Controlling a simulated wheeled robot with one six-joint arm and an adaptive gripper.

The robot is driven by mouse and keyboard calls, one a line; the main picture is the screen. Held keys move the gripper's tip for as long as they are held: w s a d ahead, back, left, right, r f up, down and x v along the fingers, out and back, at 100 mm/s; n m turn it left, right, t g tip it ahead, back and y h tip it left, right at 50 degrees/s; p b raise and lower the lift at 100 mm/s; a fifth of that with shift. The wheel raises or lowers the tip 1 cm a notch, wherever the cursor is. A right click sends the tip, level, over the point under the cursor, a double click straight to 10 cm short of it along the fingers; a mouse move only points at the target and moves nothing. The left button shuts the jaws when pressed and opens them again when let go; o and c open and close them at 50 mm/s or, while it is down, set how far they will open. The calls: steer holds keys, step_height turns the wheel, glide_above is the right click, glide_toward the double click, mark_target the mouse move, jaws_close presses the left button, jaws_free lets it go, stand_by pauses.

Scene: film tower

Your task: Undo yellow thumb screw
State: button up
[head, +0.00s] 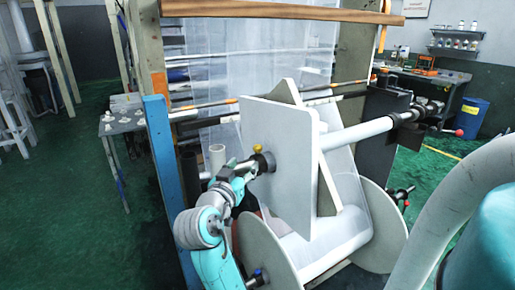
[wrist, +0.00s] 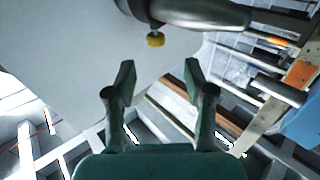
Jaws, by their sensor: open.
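A small yellow thumb screw (head: 258,148) stands on the dark collar (head: 263,162) of the upper shaft, against a white square plate (head: 285,150). In the wrist view a yellow thumb screw (wrist: 156,40) sticks out from a dark collar on a grey shaft (wrist: 205,12). My gripper (wrist: 158,78) is open and empty. Its two fingers are apart, and the screw shows beyond the gap between their tips, not touched by either. In the head view my gripper (head: 238,180) is just left of the collar and below the screw, partly hidden by my arm.
A lower shaft end (head: 257,278) also carries a small yellow knob. White round discs (head: 265,248) and a film roll (head: 325,252) sit below the plate. A blue post (head: 160,145) stands left.

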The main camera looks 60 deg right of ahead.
mark_target(256, 149)
steer(key=shift+m+g, duration=0.3)
steer(key=d, duration=0.7)
steer(key=w+d, duration=0.1)
steer(key=d, duration=0.3)
steer(key=shift+w+r, duration=0.1)
steer(key=shift+r, duration=0.25)
jaws_close()
